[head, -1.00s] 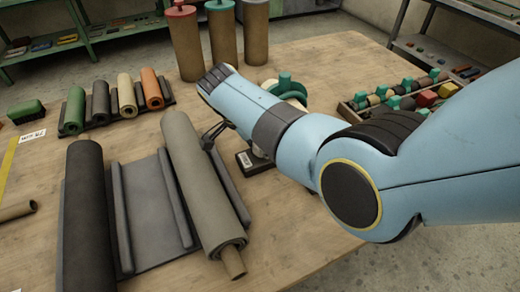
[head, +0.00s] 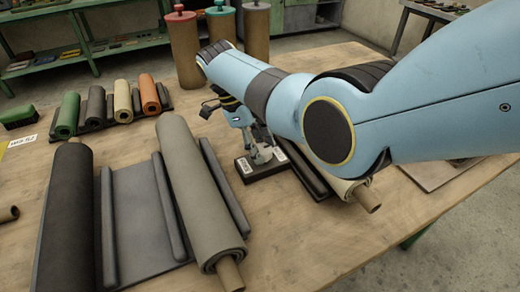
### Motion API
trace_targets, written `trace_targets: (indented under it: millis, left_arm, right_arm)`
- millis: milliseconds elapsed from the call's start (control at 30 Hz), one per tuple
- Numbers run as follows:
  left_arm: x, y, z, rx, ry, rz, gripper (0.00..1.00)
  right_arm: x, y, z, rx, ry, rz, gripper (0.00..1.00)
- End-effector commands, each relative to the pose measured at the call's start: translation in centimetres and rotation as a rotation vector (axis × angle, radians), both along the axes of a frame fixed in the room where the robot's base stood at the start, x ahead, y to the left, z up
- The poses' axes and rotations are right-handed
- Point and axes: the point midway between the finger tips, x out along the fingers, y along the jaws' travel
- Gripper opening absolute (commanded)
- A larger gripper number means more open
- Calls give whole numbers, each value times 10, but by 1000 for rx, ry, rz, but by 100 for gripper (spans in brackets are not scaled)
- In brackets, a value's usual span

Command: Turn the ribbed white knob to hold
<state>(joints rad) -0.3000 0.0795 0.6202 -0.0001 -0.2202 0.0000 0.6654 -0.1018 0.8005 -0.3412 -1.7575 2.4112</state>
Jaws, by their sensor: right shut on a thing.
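A small black base (head: 262,168) with white labels stands on the table near the middle of the view. My right gripper (head: 264,152) comes down over this base from above, its fingers closed at the top of it. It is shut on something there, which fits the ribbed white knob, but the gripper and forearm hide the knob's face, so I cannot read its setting. My left gripper is not in view.
A dark roll (head: 65,215) and a grey-beige roll (head: 198,200) lie left of the base. Several small coloured rolls (head: 122,100) lie behind. A cream roll (head: 362,194) lies right, partly under my arm.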

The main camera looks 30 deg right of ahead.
Motion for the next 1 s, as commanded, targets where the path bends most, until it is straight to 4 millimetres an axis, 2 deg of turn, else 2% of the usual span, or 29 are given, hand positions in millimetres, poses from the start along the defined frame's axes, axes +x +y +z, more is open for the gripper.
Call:
trace_targets:
  millis: [300,700,733,900,1000]
  left_arm:
    - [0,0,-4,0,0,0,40]
    - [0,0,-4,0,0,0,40]
    - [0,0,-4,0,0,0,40]
    - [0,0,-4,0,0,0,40]
    - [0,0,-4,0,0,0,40]
  right_arm:
    - [-1,0,-2,2,2,-73,12]
    - [-1,0,-2,3,3,-80,12]
    - [-1,0,-2,2,3,-80,46]
    - [-1,0,-1,2,2,-79,68]
    - [0,0,-1,1,1,-79,68]
